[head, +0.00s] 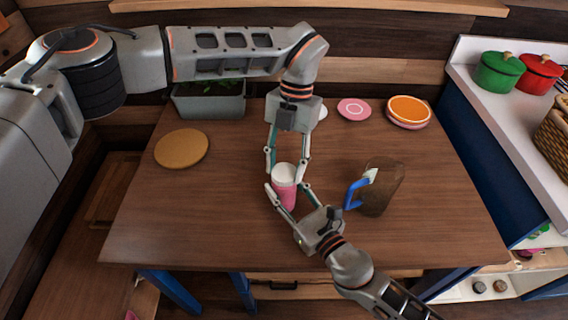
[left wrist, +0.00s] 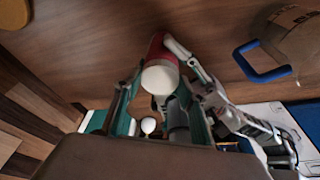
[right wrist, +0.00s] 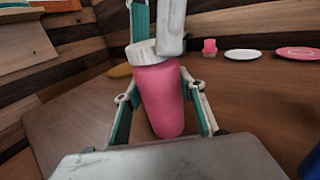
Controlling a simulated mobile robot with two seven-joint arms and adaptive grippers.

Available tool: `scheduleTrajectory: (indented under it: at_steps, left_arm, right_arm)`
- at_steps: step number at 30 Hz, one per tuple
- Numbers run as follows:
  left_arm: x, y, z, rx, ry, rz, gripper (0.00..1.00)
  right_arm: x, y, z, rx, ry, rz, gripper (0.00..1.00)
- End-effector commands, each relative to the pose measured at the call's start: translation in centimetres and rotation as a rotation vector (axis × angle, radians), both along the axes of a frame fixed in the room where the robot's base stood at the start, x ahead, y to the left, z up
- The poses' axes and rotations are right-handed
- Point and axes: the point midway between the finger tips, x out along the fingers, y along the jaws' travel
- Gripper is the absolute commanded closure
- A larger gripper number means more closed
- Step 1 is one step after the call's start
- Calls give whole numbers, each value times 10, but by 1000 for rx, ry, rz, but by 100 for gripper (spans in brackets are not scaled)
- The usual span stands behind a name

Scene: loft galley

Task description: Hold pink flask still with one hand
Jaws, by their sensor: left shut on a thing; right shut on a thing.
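The pink flask (head: 286,193) with a white lid (head: 284,173) stands upright near the middle of the wooden table. My left gripper (head: 285,170) reaches down from above, its fingers shut on the white lid. My right gripper (head: 285,192) comes from the front right, its fingers shut around the pink body. In the right wrist view the flask (right wrist: 161,100) sits between my right fingers, with the left fingers at its lid (right wrist: 150,52). In the left wrist view the lid (left wrist: 160,78) shows between the left fingers, and the lower body is partly hidden.
A brown pitcher (head: 382,188) with a blue handle stands close to the right of my right gripper. A round tan board (head: 181,148) lies at left. A planter (head: 210,104), a pink plate (head: 354,109) and orange-topped plates (head: 408,110) line the back. The front left of the table is clear.

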Motion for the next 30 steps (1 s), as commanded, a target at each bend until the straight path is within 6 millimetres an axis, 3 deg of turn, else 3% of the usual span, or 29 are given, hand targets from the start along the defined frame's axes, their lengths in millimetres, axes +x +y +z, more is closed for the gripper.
scheduleTrajectory:
  at_steps: [14,19,21,30]
  left_arm:
    - [-6,-3,0,7,-5,-1032,68]
    - [-6,-4,-1,2,-4,-1039,68]
    - [-6,-4,-1,2,-4,-1038,42]
    - [-5,-4,-1,3,-5,-1035,40]
  right_arm:
    - [0,0,-1,-1,2,-1,100]
    - [0,0,-1,-1,2,-1,100]
    - [0,0,-1,-1,2,-1,100]
    - [0,0,-1,-1,2,-1,100]
